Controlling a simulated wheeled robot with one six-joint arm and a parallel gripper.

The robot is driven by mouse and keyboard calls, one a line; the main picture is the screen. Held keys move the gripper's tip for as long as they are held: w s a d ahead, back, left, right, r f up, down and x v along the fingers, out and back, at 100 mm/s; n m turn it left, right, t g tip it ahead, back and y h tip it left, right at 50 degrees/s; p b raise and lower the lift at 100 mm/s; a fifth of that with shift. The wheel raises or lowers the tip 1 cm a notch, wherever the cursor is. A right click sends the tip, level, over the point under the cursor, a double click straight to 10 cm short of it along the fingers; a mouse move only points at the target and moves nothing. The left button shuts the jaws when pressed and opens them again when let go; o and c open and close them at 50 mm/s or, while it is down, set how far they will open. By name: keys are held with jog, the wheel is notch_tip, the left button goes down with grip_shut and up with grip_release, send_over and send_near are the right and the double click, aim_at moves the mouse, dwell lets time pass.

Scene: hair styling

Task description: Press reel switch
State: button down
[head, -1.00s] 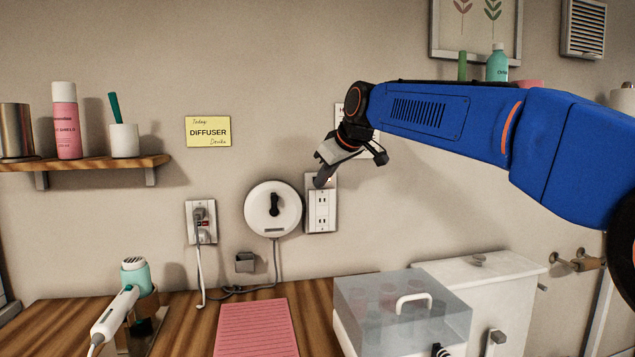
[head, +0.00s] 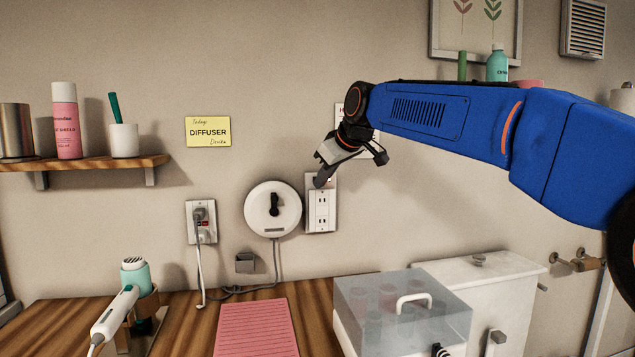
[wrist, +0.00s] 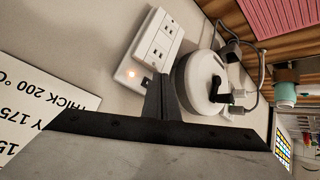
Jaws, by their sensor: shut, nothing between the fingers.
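A white outlet plate (head: 321,212) is on the wall just right of the round white cord reel (head: 273,208). Its upper part, at the switch end, is partly hidden behind my gripper (head: 319,184) in the head view.
A second outlet (head: 201,222) with a plug and cords is left of the reel. A printed card (wrist: 40,105) is on the wall near my gripper.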

jog(key=shift+w, duration=0.15)
dwell(0.4)
jog(key=shift+w+a, duration=0.15)
jog(key=shift+w, duration=0.1)
jog(key=shift+w, duration=0.2)
dwell(0.7)
jog(key=shift+s, duration=0.65)
jog(key=s+d, duration=0.2)
jog(key=s, duration=0.3)
jog(key=shift+s, duration=0.4)
dwell(0.4)
